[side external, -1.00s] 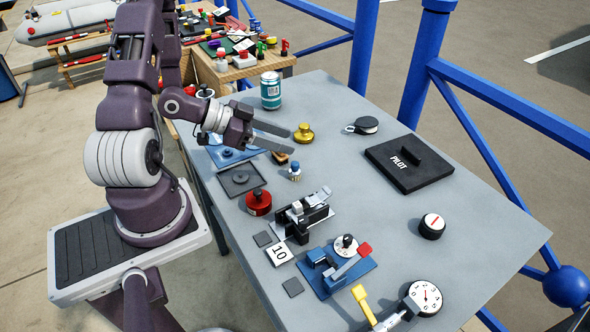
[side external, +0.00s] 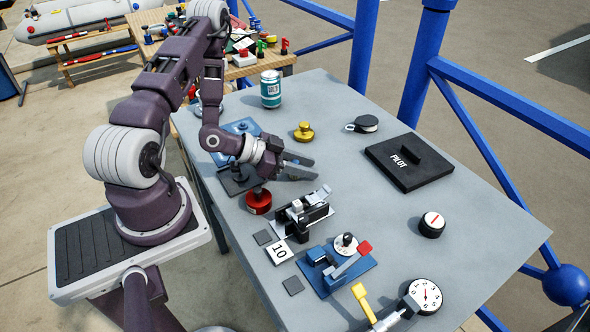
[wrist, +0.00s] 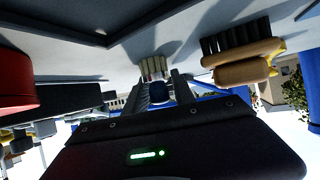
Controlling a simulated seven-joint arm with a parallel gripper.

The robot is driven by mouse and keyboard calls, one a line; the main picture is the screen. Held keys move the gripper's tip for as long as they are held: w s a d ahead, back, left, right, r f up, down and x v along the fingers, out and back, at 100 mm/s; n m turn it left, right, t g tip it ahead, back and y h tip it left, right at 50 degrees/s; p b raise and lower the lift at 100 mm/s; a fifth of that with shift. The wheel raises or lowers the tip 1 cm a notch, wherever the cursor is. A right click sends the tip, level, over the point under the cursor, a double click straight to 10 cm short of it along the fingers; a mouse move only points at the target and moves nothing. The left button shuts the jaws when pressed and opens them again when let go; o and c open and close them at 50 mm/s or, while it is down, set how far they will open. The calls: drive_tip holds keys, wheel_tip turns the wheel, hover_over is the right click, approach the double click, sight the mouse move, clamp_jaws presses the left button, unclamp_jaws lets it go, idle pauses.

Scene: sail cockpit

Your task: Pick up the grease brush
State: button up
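A small brush with pale bristles and a dark blue end, which I take for the grease brush (wrist: 157,92), shows in the wrist view. It stands with its bristles toward the grey table. My gripper (side external: 312,171) is low over the table near the red round object. In the wrist view its two fingers (wrist: 162,84) reach on either side of the brush and look open; I cannot tell whether they touch it.
A wooden brush with dark bristles (wrist: 243,62) lies close beside the fingers. The red round object (side external: 259,202), black clamp device (side external: 303,214) and yellow knob (side external: 304,132) stand around the gripper.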

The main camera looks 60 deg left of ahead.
clamp_jaws()
